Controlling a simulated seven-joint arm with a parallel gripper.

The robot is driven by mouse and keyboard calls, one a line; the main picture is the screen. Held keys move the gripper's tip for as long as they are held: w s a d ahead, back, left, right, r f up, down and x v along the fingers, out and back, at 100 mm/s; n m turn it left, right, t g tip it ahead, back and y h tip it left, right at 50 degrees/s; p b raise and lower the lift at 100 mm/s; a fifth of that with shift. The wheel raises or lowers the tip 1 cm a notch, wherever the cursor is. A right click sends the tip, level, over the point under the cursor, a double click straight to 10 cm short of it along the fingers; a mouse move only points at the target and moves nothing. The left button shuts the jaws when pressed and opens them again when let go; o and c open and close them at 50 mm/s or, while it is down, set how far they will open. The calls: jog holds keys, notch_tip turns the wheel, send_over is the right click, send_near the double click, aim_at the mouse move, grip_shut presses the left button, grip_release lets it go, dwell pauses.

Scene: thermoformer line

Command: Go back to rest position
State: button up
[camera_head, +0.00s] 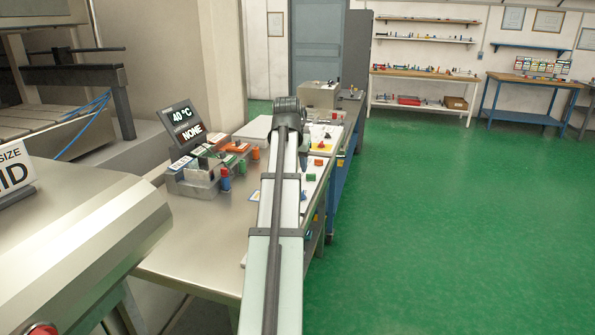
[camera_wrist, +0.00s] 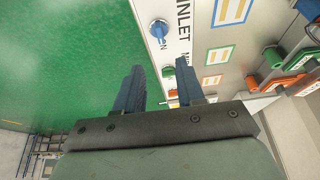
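My gripper (camera_wrist: 159,66) shows in the wrist view with its two dark blue fingers apart and nothing held between them. It hangs over the edge of the panel bench, with green floor to the left of the fingers. A white panel strip lettered "INLET" (camera_wrist: 182,25) lies beyond the fingertips, with a blue knob (camera_wrist: 159,30) on it and a small green knob (camera_wrist: 167,71) lower down. In the head view my arm stretches forward over the bench, and the gripper itself is hidden behind it.
A metal worktable (camera_head: 205,245) carries a display reading "40 °C" and "NONE" (camera_head: 187,124) and a block of coloured handles (camera_head: 205,168), left of my arm. A grey machine cover (camera_head: 85,245) stands at near left. The green floor (camera_head: 450,220) is clear on the right.

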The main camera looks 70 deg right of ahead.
jog(key=shift+a+r, duration=0.1)
jog(key=shift+r, duration=0.15)
dwell(0.5)
